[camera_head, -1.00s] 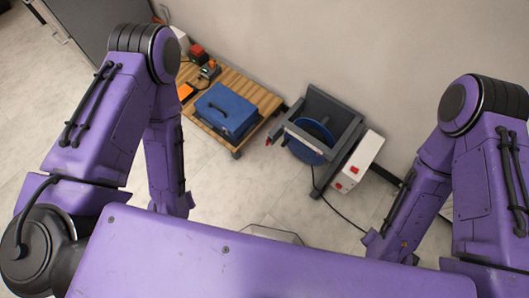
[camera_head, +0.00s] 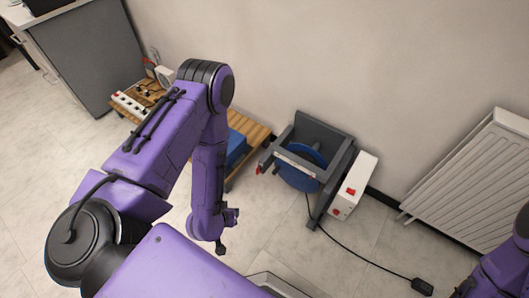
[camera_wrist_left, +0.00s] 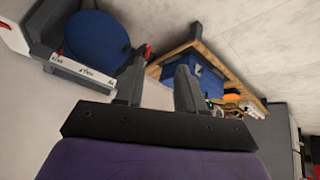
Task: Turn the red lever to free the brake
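A small red lever (camera_head: 259,170) sits at the left end of the grey stand (camera_head: 318,135) that holds a blue reel (camera_head: 298,178). In the left wrist view the red lever (camera_wrist_left: 149,50) shows just beyond my fingertips, beside the blue reel (camera_wrist_left: 95,40). My left gripper (camera_head: 228,230) is left of and nearer than the stand in the head view. In its wrist view the left gripper (camera_wrist_left: 160,75) has its fingers apart with nothing between them. My right gripper (camera_head: 465,287) is only partly in view at the bottom right corner; its fingers cannot be made out.
A white box with red buttons (camera_head: 354,185) stands right of the stand; a black cable (camera_head: 355,250) runs to a small dark block (camera_head: 422,286). A wooden pallet (camera_head: 250,132) with a blue case (camera_head: 236,147) is at left. A radiator (camera_head: 475,180) lines the wall.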

